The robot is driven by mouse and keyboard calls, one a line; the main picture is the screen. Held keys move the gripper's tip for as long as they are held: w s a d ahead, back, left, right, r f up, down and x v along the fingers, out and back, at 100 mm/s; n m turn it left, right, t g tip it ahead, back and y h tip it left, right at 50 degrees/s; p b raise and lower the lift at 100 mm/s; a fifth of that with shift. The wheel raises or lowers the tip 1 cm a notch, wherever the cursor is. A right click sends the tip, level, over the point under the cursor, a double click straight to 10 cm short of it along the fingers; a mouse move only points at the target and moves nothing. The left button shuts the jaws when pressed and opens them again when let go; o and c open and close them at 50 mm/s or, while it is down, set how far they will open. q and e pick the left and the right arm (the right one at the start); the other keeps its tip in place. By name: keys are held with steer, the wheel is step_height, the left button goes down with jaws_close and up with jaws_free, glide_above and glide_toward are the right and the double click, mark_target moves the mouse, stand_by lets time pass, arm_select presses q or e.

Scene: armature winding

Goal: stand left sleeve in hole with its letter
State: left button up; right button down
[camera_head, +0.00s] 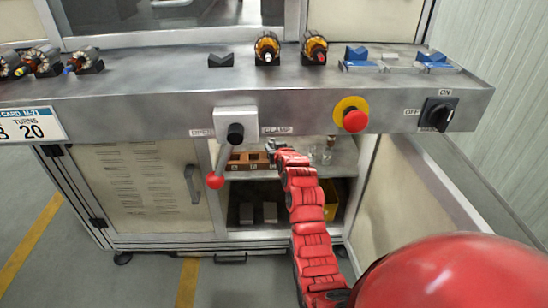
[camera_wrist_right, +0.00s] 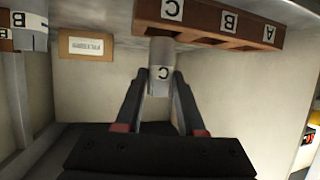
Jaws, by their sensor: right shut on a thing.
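My right gripper (camera_wrist_right: 160,82) is shut on a pale grey sleeve (camera_wrist_right: 160,60) with a white C label. In the right wrist view, which looks upside down, the sleeve's far end meets the brown rack (camera_wrist_right: 205,22) beside its C label. I cannot tell how far it is in the hole. The rack also carries B and A labels, and no sleeve shows at those. In the head view the rack (camera_head: 243,158) sits on the cabinet's upper shelf, and my right gripper (camera_head: 272,146) is at its right end. My left gripper is not in view.
In the head view a lever with a red knob (camera_head: 215,181) hangs left of the opening. The cabinet door (camera_head: 408,205) stands open at right.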

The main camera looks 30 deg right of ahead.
steer(key=shift+w+d, duration=0.3)
step_height(320, 180, down, 4)
steer(key=shift+r+b, duration=0.15)
steer(key=shift+b, duration=0.6)
steer(key=shift+r, duration=0.15)
steer(key=c, duration=1)
jaws_free()
steer(key=shift+f, duration=0.2)
steer(key=o, duration=0.5)
steer(key=shift+r, duration=0.1)
